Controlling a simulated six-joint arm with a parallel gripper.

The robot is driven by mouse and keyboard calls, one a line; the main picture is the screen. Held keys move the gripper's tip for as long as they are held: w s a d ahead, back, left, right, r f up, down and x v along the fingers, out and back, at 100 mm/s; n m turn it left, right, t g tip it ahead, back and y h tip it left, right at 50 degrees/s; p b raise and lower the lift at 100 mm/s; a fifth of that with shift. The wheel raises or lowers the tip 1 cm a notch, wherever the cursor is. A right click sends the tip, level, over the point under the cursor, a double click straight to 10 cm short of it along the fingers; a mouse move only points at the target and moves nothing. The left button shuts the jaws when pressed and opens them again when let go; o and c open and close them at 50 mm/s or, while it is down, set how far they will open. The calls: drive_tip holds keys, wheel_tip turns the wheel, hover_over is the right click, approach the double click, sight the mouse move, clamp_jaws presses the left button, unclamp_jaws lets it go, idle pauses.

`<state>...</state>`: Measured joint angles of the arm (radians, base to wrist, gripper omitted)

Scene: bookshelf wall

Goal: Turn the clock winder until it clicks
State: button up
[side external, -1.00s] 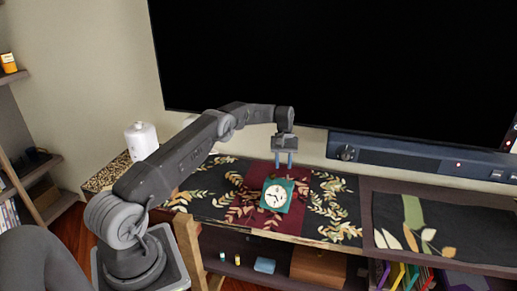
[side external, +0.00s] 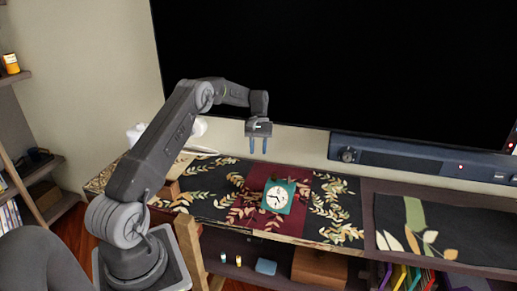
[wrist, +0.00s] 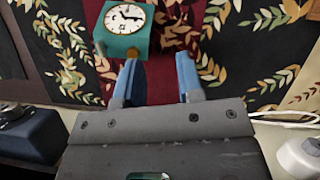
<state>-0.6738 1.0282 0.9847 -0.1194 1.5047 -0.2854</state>
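A small teal clock (side external: 291,205) with a round white face stands on the red part of a leaf-patterned cloth. In the wrist view the clock (wrist: 135,43) is at the upper left, with a brass-coloured knob (wrist: 133,54), seemingly the winder, at its lower edge near my left finger. My gripper (side external: 258,147) points down above and behind the clock, a little to its left, apart from it in the side view. Its two blue fingers are apart with nothing between them, as the wrist view also shows (wrist: 156,64).
A large black screen (side external: 340,65) fills the wall behind. A dark soundbar (side external: 415,158) runs below it at right. White objects stand at the shelf's left end, partly behind my arm.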

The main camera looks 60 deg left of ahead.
drive_tip(key=shift+o, duration=1.4)
drive_tip(key=shift+w+d+n+t, duration=0.2)
drive_tip(key=shift+d+n+t, duration=0.1)
drive_tip(key=shift+n, duration=0.1)
drive_tip(key=shift+o, duration=0.6)
drive_tip(key=w+d+n+t, duration=0.1)
drive_tip(key=n, duration=0.2)
drive_tip(key=w+d+n+t, duration=0.1)
drive_tip(key=n, duration=0.2)
drive_tip(key=w+d+r+n+t, duration=0.1)
drive_tip(key=n, duration=0.3)
drive_tip(key=shift+t, duration=0.4)
drive_tip(key=w+d+f+n, duration=0.1)
drive_tip(key=f+n, duration=0.1)
drive_tip(key=f, duration=0.2)
drive_tip(key=w+d+f+n+t, duration=0.1)
drive_tip(key=w+f+n, duration=0.1)
drive_tip(key=f, duration=0.2)
drive_tip(key=w+d+f+n+t+y, duration=0.1)
drive_tip(key=w+f+n, duration=0.1)
drive_tip(key=f+n, duration=0.1)
drive_tip(key=shift+w+d+f, duration=0.15)
drive_tip(key=shift+d+f, duration=0.25)
drive_tip(key=shift+f, duration=0.1)
drive_tip(key=c, duration=0.9)
